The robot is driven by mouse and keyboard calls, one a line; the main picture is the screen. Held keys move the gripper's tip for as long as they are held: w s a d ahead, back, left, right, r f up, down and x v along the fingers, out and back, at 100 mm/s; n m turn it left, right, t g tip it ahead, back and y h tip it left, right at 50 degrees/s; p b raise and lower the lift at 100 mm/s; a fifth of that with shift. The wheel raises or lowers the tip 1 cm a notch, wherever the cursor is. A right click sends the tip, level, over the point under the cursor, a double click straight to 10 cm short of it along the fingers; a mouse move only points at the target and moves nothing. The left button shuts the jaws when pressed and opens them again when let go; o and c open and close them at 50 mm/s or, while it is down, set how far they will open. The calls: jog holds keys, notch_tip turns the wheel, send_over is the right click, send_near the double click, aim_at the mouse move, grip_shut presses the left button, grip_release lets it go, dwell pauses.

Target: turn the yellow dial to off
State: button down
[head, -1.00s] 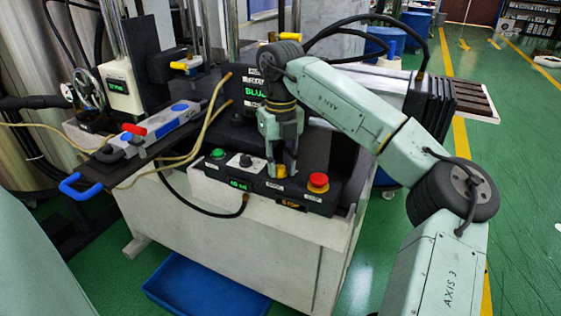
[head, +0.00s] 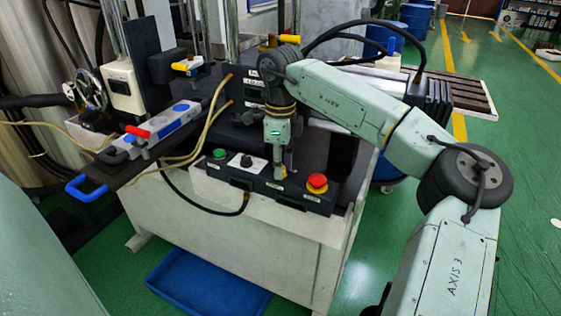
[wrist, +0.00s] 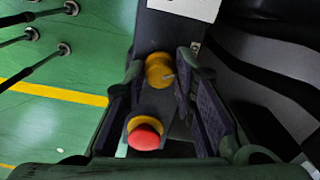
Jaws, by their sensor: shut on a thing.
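The yellow dial (wrist: 159,68) is on the dark control panel (head: 233,178), between the black knob and the red button. In the wrist view it sits between my two fingers, with a small pale mark on its right side. In the head view only a sliver of the dial shows beside my fingers. My gripper (head: 280,176) points down over the panel and is shut on the dial. The dial's label cannot be read.
A red mushroom button (head: 317,182) on a yellow collar stands close to the right of the dial. A black knob (head: 246,160) and a green button (head: 219,153) stand to the left. A blue bin (head: 205,285) lies on the floor.

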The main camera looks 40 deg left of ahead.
jog(key=shift+n, duration=1)
jog(key=c, duration=1.3)
grip_release()
jog(key=shift+r, duration=0.1)
notch_tip(320, 180, up, 12)
